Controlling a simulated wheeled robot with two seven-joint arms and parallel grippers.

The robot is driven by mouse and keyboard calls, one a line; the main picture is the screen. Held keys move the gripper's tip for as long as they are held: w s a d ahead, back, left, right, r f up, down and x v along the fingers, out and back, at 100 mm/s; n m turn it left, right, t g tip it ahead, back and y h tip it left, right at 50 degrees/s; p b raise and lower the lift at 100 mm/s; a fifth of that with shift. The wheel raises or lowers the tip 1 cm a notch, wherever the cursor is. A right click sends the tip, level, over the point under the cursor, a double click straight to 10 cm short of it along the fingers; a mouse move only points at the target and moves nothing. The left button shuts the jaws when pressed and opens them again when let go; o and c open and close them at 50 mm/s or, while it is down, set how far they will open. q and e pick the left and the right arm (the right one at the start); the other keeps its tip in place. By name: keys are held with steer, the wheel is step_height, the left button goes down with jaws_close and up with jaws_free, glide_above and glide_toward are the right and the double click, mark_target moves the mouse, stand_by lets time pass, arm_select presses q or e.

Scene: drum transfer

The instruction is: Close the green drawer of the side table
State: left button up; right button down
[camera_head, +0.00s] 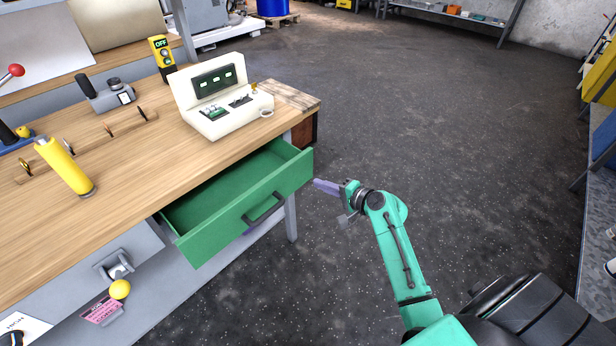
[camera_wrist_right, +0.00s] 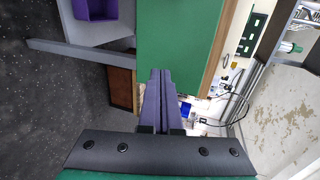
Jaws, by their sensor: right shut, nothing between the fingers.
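The green drawer (camera_head: 275,197) of the side table (camera_head: 130,165) is pulled out, and its empty inside shows. Its front has a dark bar handle (camera_head: 264,207). My right gripper (camera_head: 318,184) is shut and empty, its purple fingertips close to the right end of the drawer front. I cannot tell whether they touch it. In the right wrist view the shut fingers (camera_wrist_right: 155,100) point toward the green drawer front (camera_wrist_right: 175,40), which fills the upper middle. My left gripper is not in view.
A wooden crate (camera_head: 300,100) stands behind the table's right end. The dark floor to the right is clear.

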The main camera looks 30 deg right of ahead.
mark_target(300, 174)
steer(key=w, duration=0.1)
steer(key=w+a, duration=0.1)
steer(key=w, duration=0.2)
steer(key=shift+w+a+f, duration=0.1)
steer(key=shift+a, duration=0.3)
steer(key=shift+w+a, duration=0.15)
steer(key=shift+w, duration=0.2)
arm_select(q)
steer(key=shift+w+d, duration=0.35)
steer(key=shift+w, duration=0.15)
